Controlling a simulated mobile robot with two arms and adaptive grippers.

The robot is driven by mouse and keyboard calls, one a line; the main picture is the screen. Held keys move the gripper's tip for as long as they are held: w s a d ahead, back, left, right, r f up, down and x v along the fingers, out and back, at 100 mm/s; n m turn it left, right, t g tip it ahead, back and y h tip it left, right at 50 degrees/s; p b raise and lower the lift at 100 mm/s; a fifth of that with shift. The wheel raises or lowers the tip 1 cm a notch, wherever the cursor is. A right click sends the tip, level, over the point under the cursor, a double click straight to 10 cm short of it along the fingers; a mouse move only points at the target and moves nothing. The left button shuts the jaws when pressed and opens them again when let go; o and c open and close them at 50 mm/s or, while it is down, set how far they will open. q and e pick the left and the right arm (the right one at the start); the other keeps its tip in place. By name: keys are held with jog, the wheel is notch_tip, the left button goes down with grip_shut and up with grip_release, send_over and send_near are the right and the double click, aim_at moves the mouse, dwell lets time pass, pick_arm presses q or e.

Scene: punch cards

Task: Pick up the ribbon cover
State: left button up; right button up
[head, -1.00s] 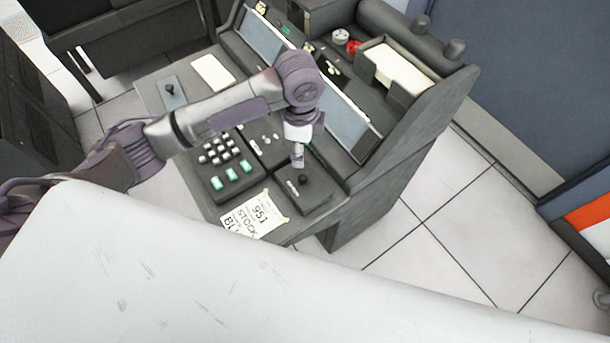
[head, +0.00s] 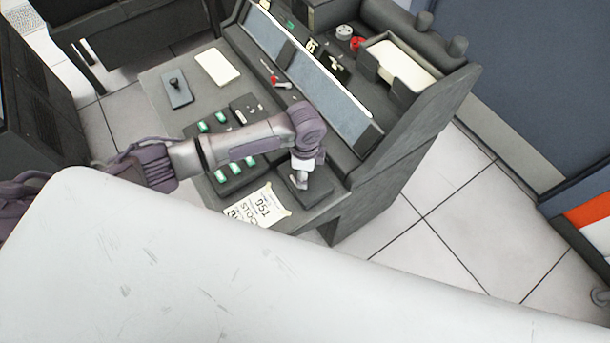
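A dark square plate (head: 318,189) lies at the right front of the console desk. I take it as the ribbon cover, but cannot be sure. A grey plate with a black knob (head: 175,90) lies farther left on the desk. My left gripper (head: 299,186) points down over the dark plate's left middle, where its knob was visible earlier. It hides the knob. I cannot tell whether the fingers touch or grip it; they are too small and overlapped. My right gripper is not in view.
A keypad with green keys (head: 228,182) lies under my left forearm. A paper label (head: 258,207) is at the desk's front edge. A sloped panel (head: 330,98) rises behind. A large white surface (head: 250,285) hides the foreground.

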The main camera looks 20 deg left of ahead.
pick_arm(q)
grip_shut()
dwell(0.3)
notch_tip(320, 180, up, 10)
jog(key=shift+r, duration=0.1)
notch_tip(320, 180, up, 3)
jog(key=p, duration=0.3)
jog(key=shift+p, duration=0.4)
jog(key=shift+s, duration=0.1)
dwell(0.4)
